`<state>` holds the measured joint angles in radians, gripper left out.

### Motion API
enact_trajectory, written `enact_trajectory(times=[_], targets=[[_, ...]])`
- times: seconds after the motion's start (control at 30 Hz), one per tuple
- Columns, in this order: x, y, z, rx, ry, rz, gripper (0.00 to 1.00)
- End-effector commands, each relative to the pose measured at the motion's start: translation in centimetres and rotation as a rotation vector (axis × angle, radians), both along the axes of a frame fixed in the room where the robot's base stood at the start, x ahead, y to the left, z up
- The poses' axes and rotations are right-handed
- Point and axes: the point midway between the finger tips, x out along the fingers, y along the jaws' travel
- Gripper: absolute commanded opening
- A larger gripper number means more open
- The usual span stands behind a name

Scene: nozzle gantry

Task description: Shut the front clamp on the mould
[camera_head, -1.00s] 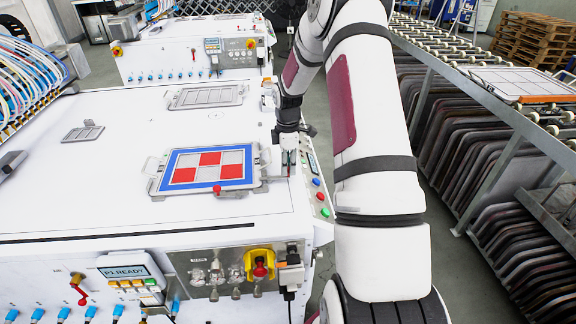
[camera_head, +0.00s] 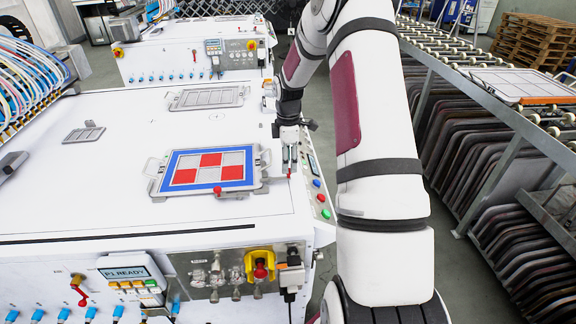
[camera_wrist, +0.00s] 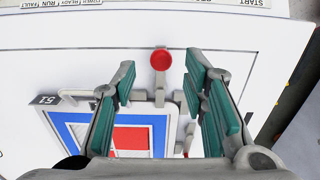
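The mould (camera_head: 209,149) has a blue rim with red and grey squares and lies flat on the white table; it also shows at the lower left in the wrist view (camera_wrist: 75,131). A red knob (camera_head: 217,190) sits at its front edge beside a dark bar. Another red knob (camera_wrist: 161,59), on a grey lever off the mould's corner, shows in the wrist view between my finger lines. My gripper (camera_head: 290,158) is to the right of the mould, fingers pointing down. Its green-padded fingers (camera_wrist: 166,95) are apart and hold nothing. I cannot tell the knob's height relative to the fingertips.
A button console (camera_head: 319,190) runs along the table's right edge near my gripper. A grey frame (camera_head: 207,97) lies further back on the table. A panel reading P1 READY (camera_head: 127,271) is on the front. A roller rack (camera_head: 490,80) stands at the right. The table left of the mould is mostly clear.

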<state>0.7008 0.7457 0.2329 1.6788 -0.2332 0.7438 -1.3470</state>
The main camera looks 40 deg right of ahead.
Motion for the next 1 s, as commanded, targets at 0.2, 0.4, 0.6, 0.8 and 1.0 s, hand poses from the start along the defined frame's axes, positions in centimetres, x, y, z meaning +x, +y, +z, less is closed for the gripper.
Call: enact_trajectory(times=[0.2,0.4,0.6,0.8,1.0], targets=[[0.1,0.0,4.8,-0.003,-0.005,0.002,0.4],[0.1,0.0,8.0,-0.002,-0.003,0.0,0.4],[0.1,0.0,9.4,-0.001,-0.002,0.002,0.4],[0.0,0.0,9.5,0.0,-0.001,0.002,0.4],[0.1,0.0,9.5,0.0,-0.001,0.002,0.4]])
